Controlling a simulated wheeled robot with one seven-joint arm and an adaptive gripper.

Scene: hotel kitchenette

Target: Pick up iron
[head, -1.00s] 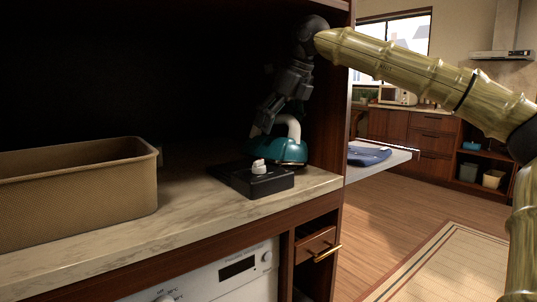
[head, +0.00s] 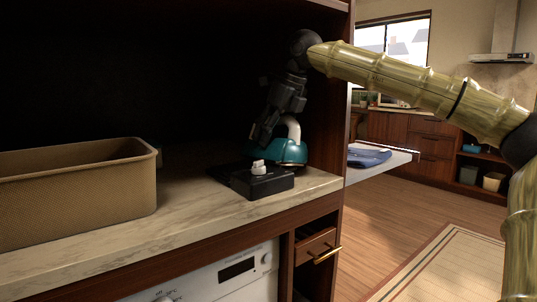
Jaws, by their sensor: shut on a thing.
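The iron (head: 290,154) has a teal body and a pale handle. It is at the right end of the marble counter, inside the dark recess, just behind a small black box with a white knob. My gripper (head: 258,138) reaches down from above and is shut on the iron at its handle. The fingers and the left part of the handle overlap in dark shadow, so the exact grip is hidden. I cannot tell whether the iron's base touches the counter.
The black box (head: 262,182) stands close in front of the iron. A tan bin (head: 75,195) fills the counter's left side. A wooden side panel (head: 328,110) rises close on the right. Beyond it, a folded blue cloth (head: 367,156) lies on a pale board (head: 402,158).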

